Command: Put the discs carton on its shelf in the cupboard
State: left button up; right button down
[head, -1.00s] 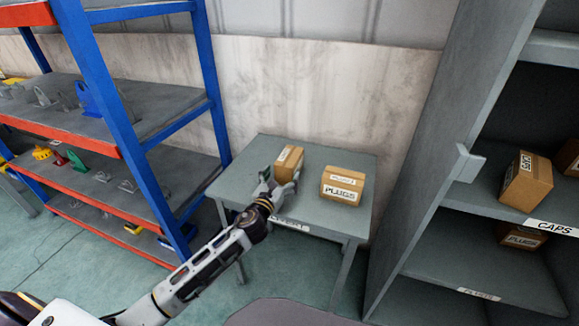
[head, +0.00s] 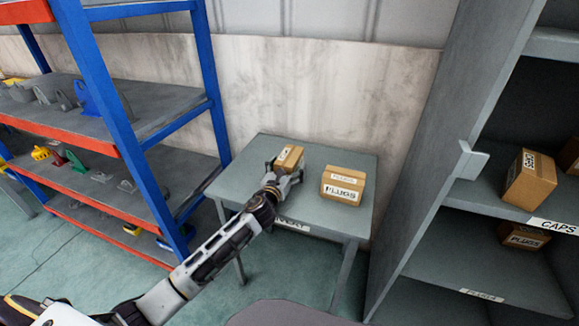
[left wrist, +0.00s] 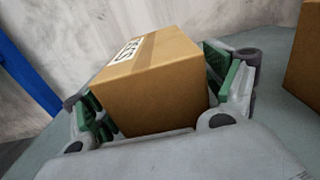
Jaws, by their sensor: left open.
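A small brown carton (head: 289,156) sits on the grey side table (head: 325,215), at the left of its top. Its label is too small to read in the head view. In the left wrist view the carton (left wrist: 150,82) fills the space between the green finger pads, its label only partly visible. My left gripper (head: 285,170) is open, with its fingers on either side of this carton. A gap shows beside the right pad. The grey cupboard (head: 437,140) stands at the right, with shelf labels including CAPS and PLUGS. My right gripper is not in view.
A carton marked PLUGS (head: 343,186) stands on the table just right of the small carton. Another carton (head: 530,180) stands on the CAPS shelf, and a PLUGS carton (head: 524,236) lies below. A blue and orange rack (head: 130,130) stands left.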

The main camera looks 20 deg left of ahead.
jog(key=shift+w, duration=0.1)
pick_arm(q)
jog(key=shift+r, duration=0.1)
jog(key=c, duration=1.5)
jog(key=shift+r, duration=0.1)
